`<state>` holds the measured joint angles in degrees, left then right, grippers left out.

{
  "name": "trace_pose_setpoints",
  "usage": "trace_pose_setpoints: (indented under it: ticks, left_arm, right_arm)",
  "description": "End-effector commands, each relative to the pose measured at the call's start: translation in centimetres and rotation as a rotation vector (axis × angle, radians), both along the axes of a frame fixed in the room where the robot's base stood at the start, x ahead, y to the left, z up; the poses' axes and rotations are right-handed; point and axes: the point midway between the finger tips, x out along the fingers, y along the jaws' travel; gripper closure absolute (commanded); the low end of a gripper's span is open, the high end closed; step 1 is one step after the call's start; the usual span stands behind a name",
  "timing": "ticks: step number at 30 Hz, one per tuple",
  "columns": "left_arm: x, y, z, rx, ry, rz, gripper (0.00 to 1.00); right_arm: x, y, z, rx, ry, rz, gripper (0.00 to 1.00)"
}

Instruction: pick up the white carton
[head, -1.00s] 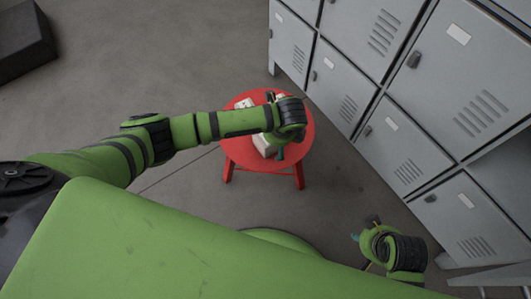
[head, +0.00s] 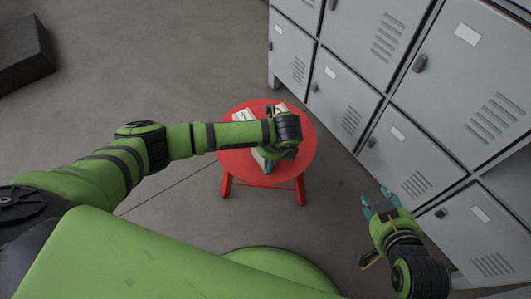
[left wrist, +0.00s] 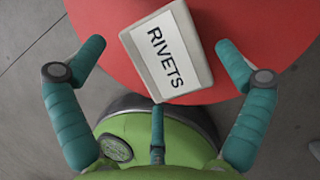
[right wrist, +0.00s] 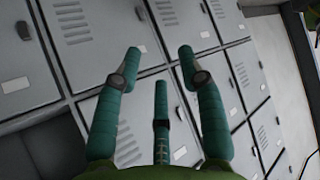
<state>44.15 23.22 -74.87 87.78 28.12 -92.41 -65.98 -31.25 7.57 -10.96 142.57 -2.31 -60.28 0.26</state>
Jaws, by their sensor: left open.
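A pale, off-white carton with a white label reading RIVETS (left wrist: 168,52) lies on the red round stool (left wrist: 110,82). In the head view it is mostly hidden under my left wrist; a pale edge shows on the stool (head: 229,163). My left gripper (left wrist: 160,50) is open above the stool, with one finger on each side of the carton and visible gaps between. I cannot tell how far above the carton it is. My right gripper (head: 380,203) is open and empty in front of the lockers, away from the stool; its spread fingers show in the right wrist view (right wrist: 160,54).
Other pale items (head: 248,110) lie at the stool's far side, partly hidden by my left arm. Grey lockers (head: 410,110) stand to the right, close to my right gripper. A dark block (head: 22,50) is at the far left. The floor left of the stool is clear.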

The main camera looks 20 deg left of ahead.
Motion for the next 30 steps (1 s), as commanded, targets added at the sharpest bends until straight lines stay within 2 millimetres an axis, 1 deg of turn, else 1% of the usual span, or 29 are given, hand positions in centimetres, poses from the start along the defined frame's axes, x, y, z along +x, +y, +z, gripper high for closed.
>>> trace_pose_setpoints:
  ticks: [1,4,6,10,14,20,21,23,24,25,30]
  left_arm:
    - [0.1,0.2,-0.5,0.002,0.001,0.001,0.00]
    - [0.3,0.4,-1.2,0.002,0.001,0.001,0.00]
    - [0.4,0.5,-1.6,0.001,0.000,0.000,0.00]
    - [0.5,0.7,-2.0,0.002,0.000,-0.001,0.00]
    - [0.5,0.8,-2.2,0.002,0.000,-0.001,0.00]
    - [0.5,0.8,-2.1,0.002,0.000,-0.001,0.00]
    - [0.5,0.8,-2.1,0.002,0.000,-0.001,0.08]
    - [0.5,0.8,-2.1,0.001,0.000,-0.001,0.32]
    - [0.5,0.8,-2.1,0.002,0.000,-0.001,0.48]
    - [0.5,0.8,-2.1,0.002,0.000,-0.001,0.60]
    - [0.5,0.7,-2.1,0.001,-0.001,0.000,0.61]
  right_arm:
    - [0.7,0.4,0.6,0.010,-0.053,0.007,0.60]
    - [1.9,1.2,2.2,0.032,-0.155,0.022,0.60]
    - [2.6,1.6,3.3,0.044,-0.218,0.031,0.60]
    - [3.3,2.2,4.9,0.063,-0.303,0.043,0.60]
    - [3.5,2.5,5.6,0.070,-0.337,0.048,0.60]
    - [3.5,2.5,5.7,0.071,-0.340,0.048,0.60]
    - [3.5,2.5,5.7,0.071,-0.339,0.048,0.60]
    - [3.5,2.5,5.6,0.071,-0.339,0.048,0.60]
    - [3.5,2.5,5.6,0.071,-0.339,0.048,0.60]
    - [3.5,2.5,5.6,0.071,-0.338,0.048,0.60]
    - [3.5,2.5,5.6,0.071,-0.338,0.048,0.60]
